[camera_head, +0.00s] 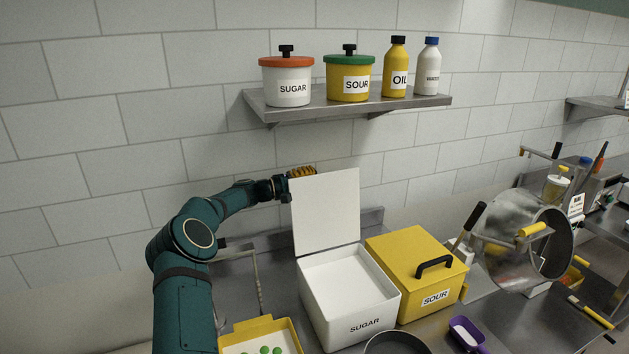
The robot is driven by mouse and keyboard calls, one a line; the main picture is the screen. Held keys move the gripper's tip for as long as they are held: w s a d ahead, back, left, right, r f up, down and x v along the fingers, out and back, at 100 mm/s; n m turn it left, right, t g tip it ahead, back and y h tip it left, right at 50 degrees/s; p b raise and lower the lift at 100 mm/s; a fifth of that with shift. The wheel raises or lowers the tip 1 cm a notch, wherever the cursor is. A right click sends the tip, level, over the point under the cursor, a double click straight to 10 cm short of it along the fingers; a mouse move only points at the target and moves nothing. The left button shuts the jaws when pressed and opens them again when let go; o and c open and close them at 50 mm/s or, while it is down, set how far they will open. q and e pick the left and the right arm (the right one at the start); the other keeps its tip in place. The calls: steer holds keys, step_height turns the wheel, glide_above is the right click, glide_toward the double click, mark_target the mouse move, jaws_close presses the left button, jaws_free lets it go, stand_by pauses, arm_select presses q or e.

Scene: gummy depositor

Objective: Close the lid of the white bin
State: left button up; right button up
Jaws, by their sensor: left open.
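The white bin (346,304), labelled SUGAR, stands on the steel counter with its top open. Its white lid (326,213) stands up roughly vertical at the bin's back edge. My left arm comes in from the left, and my left gripper (302,171) is at the lid's top left corner, partly behind the lid. It is open; I cannot tell whether it touches the lid. My right gripper is not in view.
A yellow SOUR bin (415,273) with a closed lid and black handle stands right beside the white bin. A yellow tray (262,335) with green pieces is at front left. A wall shelf (345,104) with jars and bottles hangs above. A steel drum (522,248) stands at right.

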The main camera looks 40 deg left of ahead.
arm_select(q)
steer(key=shift+w+d, duration=0.35)
steer(key=shift+w, duration=0.25)
jaws_close()
